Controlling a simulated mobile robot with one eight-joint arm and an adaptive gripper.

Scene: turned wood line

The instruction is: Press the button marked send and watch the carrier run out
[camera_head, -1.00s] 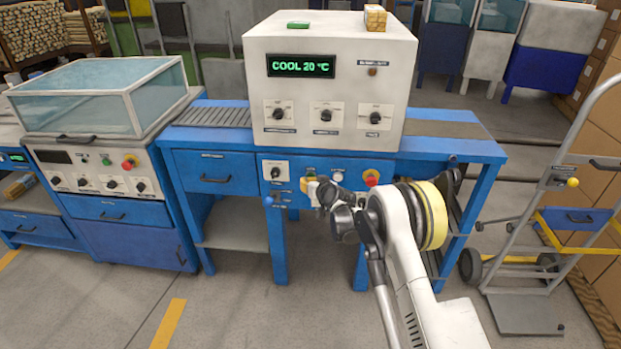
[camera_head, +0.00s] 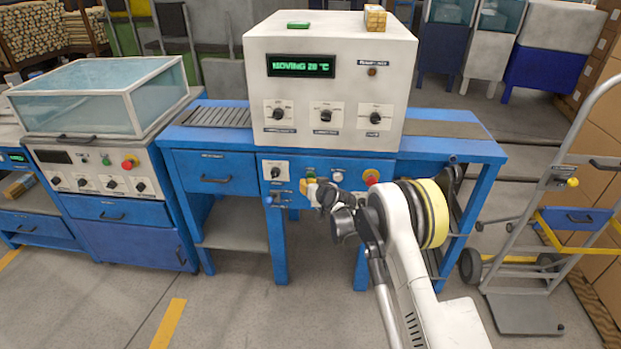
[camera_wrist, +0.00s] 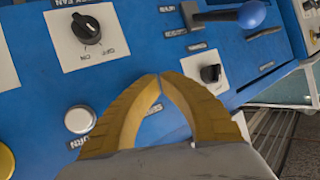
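The white machine (camera_head: 330,80) stands on a blue bench, and its green display (camera_head: 301,66) reads "MOVING 20 °C". Below it, the blue control panel (camera_head: 300,165) carries a green button (camera_head: 311,173), a white button (camera_head: 337,176) and a red one (camera_head: 371,177). My gripper (camera_head: 312,188) is at the panel, just below the green button. In the wrist view, its yellow fingers (camera_wrist: 160,78) meet at the tips, empty, and hide the panel behind them. The white button (camera_wrist: 80,119) is left of them. No carrier is visible.
A bare roller track (camera_head: 217,115) leads left from the machine, and a grey belt (camera_head: 445,129) leads right. A blue-knobbed lever (camera_wrist: 252,13) and a black knob (camera_wrist: 211,73) sit near my fingers. A hand truck (camera_head: 550,230) stands at the right.

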